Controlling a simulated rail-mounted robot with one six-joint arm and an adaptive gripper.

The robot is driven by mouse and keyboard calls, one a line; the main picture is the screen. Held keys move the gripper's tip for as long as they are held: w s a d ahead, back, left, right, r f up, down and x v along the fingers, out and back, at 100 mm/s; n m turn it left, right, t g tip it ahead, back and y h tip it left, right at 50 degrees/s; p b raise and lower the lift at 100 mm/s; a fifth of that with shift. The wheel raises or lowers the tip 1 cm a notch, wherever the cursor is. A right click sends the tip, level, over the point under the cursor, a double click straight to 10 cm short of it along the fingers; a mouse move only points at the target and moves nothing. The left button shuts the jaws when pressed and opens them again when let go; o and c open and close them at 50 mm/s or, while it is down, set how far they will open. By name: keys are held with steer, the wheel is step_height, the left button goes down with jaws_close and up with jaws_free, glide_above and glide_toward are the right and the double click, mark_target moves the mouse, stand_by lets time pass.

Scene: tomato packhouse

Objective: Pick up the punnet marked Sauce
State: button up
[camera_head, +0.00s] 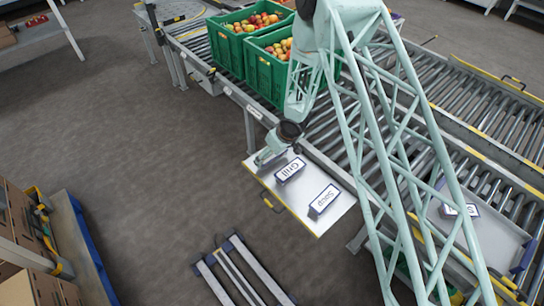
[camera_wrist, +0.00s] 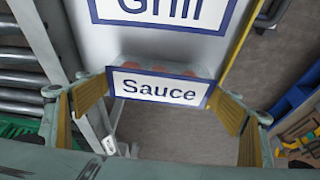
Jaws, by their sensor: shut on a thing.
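The punnet marked Sauce (camera_wrist: 158,87) sits between my gripper's yellow-padded fingers in the wrist view, with its blue-edged white label facing the camera and red tomatoes just showing behind it. My gripper (camera_wrist: 160,96) is shut on it at both ends. In the head view my gripper (camera_head: 268,158) is over the far left corner of the white shelf (camera_head: 291,205), and I cannot make out the Sauce label there. The punnet marked Grill (camera_wrist: 165,8) is close beside it; it also shows in the head view (camera_head: 290,170). I cannot tell whether the Sauce punnet is clear of the shelf.
A punnet marked Soup (camera_head: 323,201) stands on the shelf nearer the camera. Another labelled punnet (camera_head: 460,210) is in a grey tray on the right, partly behind my arm. Green crates (camera_head: 263,76) of tomatoes stand on the roller conveyor. Floor left of the shelf is open.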

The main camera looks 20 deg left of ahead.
steer(key=shift+r+p, duration=1.85)
steer(key=shift+r, duration=2.55)
